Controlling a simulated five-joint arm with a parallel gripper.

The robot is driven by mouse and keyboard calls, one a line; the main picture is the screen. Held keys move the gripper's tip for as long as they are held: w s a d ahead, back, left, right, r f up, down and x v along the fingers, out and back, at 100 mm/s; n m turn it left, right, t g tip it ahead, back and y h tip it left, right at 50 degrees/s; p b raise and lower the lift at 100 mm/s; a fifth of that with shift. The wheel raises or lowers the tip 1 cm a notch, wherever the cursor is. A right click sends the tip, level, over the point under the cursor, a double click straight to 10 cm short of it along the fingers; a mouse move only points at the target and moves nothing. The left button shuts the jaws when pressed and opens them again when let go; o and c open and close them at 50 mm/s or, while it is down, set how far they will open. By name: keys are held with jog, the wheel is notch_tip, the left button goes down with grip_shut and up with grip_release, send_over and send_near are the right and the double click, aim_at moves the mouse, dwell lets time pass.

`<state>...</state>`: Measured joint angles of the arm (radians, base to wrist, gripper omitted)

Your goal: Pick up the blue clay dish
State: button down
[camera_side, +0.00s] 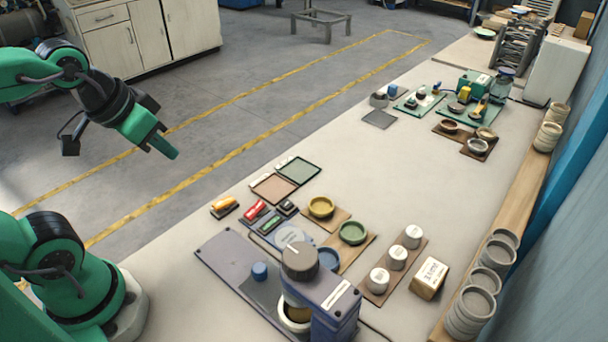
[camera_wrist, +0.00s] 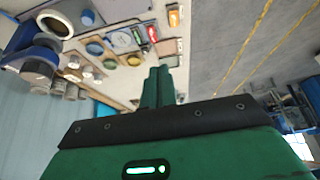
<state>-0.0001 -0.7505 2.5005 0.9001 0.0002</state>
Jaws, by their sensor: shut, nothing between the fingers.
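The blue clay dish (camera_side: 327,259) sits on the worktable just behind the grey-blue machine, partly hidden by the machine's round head. A small round blue dish also shows in the wrist view (camera_wrist: 95,48), near the green and yellow dishes. My gripper (camera_side: 164,147) is at the upper left of the side view, in the air over the floor, well away from the dish. Its green fingers are together and empty. In the wrist view the shut fingers (camera_wrist: 158,88) point up the picture, and the dish lies off to their left.
A green dish (camera_side: 352,232) and a yellow dish (camera_side: 321,207) sit close behind the blue one. The machine (camera_side: 335,312) with a blue knob or cup (camera_side: 260,270) stands in front. White pots (camera_side: 397,257) stand to the right. The table's middle is clear.

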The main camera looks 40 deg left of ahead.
jog(key=shift+c, duration=2.3)
grip_release()
jog(key=shift+w, duration=0.1)
jog(key=m+g, duration=0.6)
jog(key=m, duration=0.4)
send_over(327, 262)
notch_tip(327, 262, down, 16)
jog(key=shift+f, duration=3.75)
